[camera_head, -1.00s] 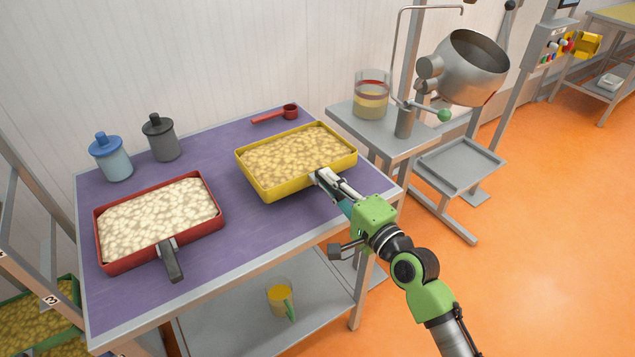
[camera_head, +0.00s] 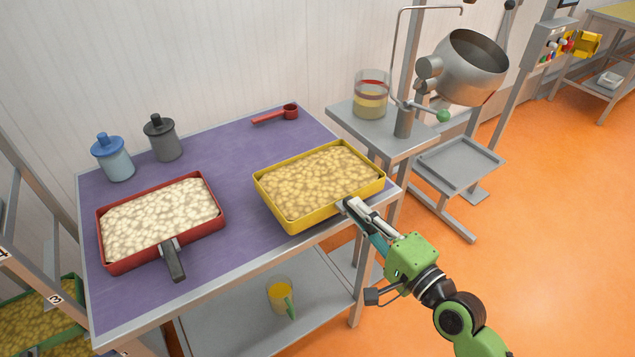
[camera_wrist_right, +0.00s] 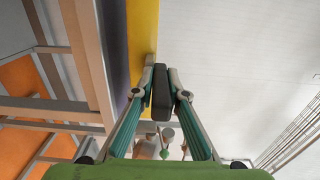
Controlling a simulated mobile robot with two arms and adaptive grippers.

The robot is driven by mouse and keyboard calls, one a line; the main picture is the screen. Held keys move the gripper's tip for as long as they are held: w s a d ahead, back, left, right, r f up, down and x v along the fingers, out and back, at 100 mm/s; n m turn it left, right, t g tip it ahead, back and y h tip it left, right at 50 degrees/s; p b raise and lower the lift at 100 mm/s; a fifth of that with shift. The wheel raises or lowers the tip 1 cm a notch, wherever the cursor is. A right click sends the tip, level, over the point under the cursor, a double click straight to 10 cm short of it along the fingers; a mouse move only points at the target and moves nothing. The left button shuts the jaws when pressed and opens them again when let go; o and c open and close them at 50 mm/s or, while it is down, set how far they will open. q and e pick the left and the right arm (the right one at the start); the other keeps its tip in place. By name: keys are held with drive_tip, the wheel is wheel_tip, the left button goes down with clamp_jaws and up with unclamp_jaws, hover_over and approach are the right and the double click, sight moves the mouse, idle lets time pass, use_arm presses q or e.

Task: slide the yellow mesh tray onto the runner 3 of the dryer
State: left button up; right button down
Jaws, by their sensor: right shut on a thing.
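The yellow mesh tray (camera_head: 291,227), filled with pale yellow pieces, is at the right end of the purple-topped table, its right side near the table's edge. I cannot tell whether it touches the top. My right gripper (camera_head: 350,206) is shut on its handle at the front side. In the right wrist view the fingers (camera_wrist_right: 161,95) close on the dark handle (camera_wrist_right: 161,100), with the tray's yellow wall (camera_wrist_right: 142,30) beyond. The dryer frame (camera_head: 30,260) is partly in view at the left, with a label 3 (camera_head: 54,299). My left gripper is not in view.
A red tray (camera_head: 112,268) of whitish pieces sits on the table's left, handle forward. A green tray (camera_head: 68,284) is at the dryer. A side stand (camera_head: 345,120) adjoins the right.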

drive_tip(key=v, duration=0.6)
drive_tip(key=shift+s+d+r+b, duration=0.2)
drive_tip(key=shift+b, duration=0.2)
